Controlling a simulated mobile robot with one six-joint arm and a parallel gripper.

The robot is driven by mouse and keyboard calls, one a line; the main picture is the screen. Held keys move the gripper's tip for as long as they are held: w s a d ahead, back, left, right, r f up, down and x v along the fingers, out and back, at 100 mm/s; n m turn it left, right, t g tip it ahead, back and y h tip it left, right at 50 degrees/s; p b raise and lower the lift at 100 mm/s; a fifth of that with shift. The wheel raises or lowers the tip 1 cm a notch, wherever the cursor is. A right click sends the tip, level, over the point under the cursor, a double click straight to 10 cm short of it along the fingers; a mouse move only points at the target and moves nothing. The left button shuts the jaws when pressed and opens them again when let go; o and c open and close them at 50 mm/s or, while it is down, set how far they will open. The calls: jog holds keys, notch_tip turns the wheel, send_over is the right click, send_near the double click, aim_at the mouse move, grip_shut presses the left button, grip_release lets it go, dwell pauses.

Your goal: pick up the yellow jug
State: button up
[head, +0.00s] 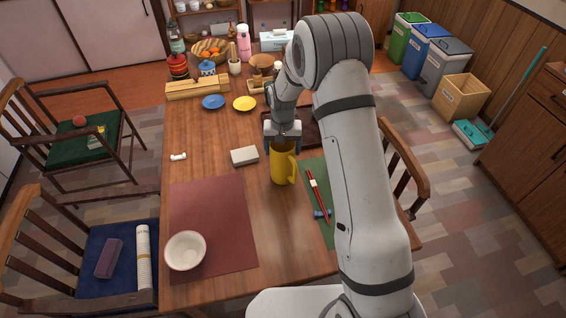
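The yellow jug (281,165) is upright at the middle of the wooden table, between the red-brown mat and the green mat. Its handle is on its right side. My gripper (283,148) points down at the jug from above and behind it, with its fingers spread to either side of the jug's upper part. I cannot tell whether the fingers touch the jug or are beyond it. Part of the rim is hard to make out against the gripper. The jug's base looks to be at the tabletop, but a small lift cannot be ruled out.
A grey-white box (245,156) lies just left of the jug. Red chopsticks (319,196) lie on the green mat (312,170) to its right. A dark tray (307,118) is behind my gripper. A white bowl (185,251) sits on the red-brown mat (222,205), which is otherwise bare.

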jog(key=c, duration=0.9)
jog(key=shift+r, duration=0.1)
